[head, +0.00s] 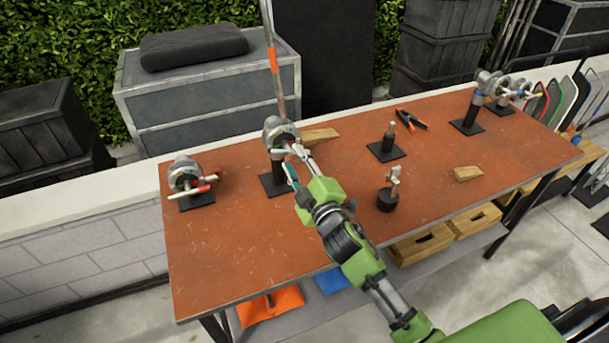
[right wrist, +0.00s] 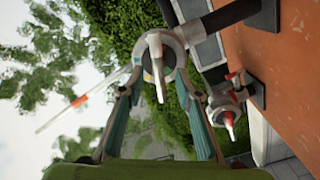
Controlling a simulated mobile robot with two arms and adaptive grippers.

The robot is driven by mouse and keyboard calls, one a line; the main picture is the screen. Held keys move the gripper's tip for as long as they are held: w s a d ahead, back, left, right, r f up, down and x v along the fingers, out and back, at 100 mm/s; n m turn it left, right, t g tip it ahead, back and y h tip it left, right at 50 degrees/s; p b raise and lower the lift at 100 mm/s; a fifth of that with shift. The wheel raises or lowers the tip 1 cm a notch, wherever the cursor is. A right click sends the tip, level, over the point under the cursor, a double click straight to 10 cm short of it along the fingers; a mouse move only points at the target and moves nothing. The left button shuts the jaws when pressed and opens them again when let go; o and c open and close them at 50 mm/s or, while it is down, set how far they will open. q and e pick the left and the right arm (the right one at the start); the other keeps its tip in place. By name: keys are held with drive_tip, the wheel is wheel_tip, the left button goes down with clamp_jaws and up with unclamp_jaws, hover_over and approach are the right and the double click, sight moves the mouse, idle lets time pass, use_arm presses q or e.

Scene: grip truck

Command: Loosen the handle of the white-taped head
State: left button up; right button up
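A grey metal head (head: 278,130) stands on a black post with a square base near the left-middle of the table. It has a pale, white-looking handle (right wrist: 158,75). My right gripper (head: 291,164) reaches up to it from the front. In the right wrist view, its two fingers (right wrist: 158,82) are spread to either side of the handle with gaps between, their tips near the head (right wrist: 160,50). The handle appears not gripped. Part of the head is hidden behind the gripper in the head view. My left gripper is not in view.
A red-handled head (head: 187,174) stands at the left on the orange-brown table (head: 230,260). A rod with orange tape (head: 273,60) rises by the middle head. More heads (head: 487,85) stand at the far right. Wedges, a clamp and small stands sit between. The front-left surface is clear.

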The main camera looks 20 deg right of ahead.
drive_tip(key=s, duration=0.7)
drive_tip(key=shift+s+d, duration=0.15)
drive_tip(key=shift+s, duration=0.1)
drive_tip(key=s+d+f+m+g+h, duration=0.35)
drive_tip(key=s+f+m+g, duration=0.35)
drive_tip(key=s+f, duration=0.4)
drive_tip(key=s+a+f+m+g+y, duration=0.2)
drive_tip(key=s+f+g, duration=0.2)
drive_tip(key=s, duration=0.5)
drive_tip(key=s+a+f+m+g+y, duration=0.1)
drive_tip(key=s+a+f+g, duration=0.2)
drive_tip(key=s, duration=0.7)
wheel_tip(320, 180, down, 30)
drive_tip(key=s+d+g+b, duration=0.1)
drive_tip(key=s+g+b, duration=0.1)
drive_tip(key=s+b, duration=0.1)
drive_tip(key=s+d+f+g+b, duration=0.1)
drive_tip(key=s+d+f, duration=0.2)
drive_tip(key=s+f, duration=1.2)
drive_tip(key=shift+s+f+b, duration=0.25)
drive_tip(key=shift+f+b, duration=0.15)
drive_tip(key=shift+f, duration=0.2)
